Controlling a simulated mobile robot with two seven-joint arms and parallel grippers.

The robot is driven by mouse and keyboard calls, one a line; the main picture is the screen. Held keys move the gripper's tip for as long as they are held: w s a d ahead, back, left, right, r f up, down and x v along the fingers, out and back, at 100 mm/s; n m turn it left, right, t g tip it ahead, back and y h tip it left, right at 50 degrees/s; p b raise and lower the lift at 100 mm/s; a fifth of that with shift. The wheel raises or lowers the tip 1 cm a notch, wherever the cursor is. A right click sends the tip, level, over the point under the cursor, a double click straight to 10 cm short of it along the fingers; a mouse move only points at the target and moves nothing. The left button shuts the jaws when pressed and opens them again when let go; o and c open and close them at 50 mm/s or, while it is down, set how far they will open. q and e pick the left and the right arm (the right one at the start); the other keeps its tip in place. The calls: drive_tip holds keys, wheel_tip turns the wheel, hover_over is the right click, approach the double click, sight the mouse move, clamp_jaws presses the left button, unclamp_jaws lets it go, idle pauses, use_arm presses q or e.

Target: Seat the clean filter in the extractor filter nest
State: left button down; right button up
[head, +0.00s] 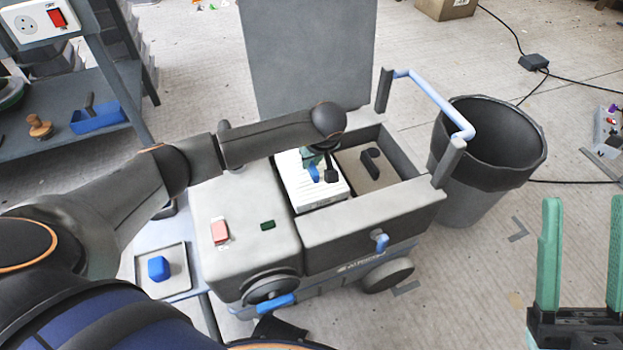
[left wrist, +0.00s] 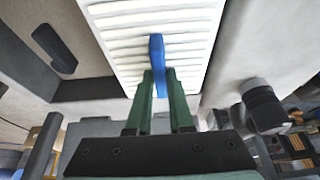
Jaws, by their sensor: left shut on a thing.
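The clean filter, white and ribbed (head: 319,193), is in the left part of the open bay of the grey extractor (head: 372,223). I cannot tell whether it is fully down. My left gripper (head: 314,163) is over it, shut on its blue tab (head: 313,174). In the left wrist view the green fingers (left wrist: 159,77) stand on both sides of the tab (left wrist: 156,50), with the white ribbed face (left wrist: 110,45) behind. The nest under the filter is hidden. My right gripper (head: 584,205) is open and empty at the lower right.
The extractor's lid (head: 305,55) stands open behind the bay. A brown panel with a dark handle (head: 371,168) lies right of the filter. A blue push handle (head: 435,103) and a dark bin (head: 480,185) are at right. A tray (head: 175,285) with a blue block is at left.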

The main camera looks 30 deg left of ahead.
sight(312, 175)
use_arm(q)
wheel_tip(312, 175, down, 5)
drive_tip(key=shift+r+b, duration=0.1)
drive_tip(key=shift+b, duration=0.8)
drive_tip(key=c, duration=0.8)
unclamp_jaws()
drive_tip(key=shift+f, duration=0.2)
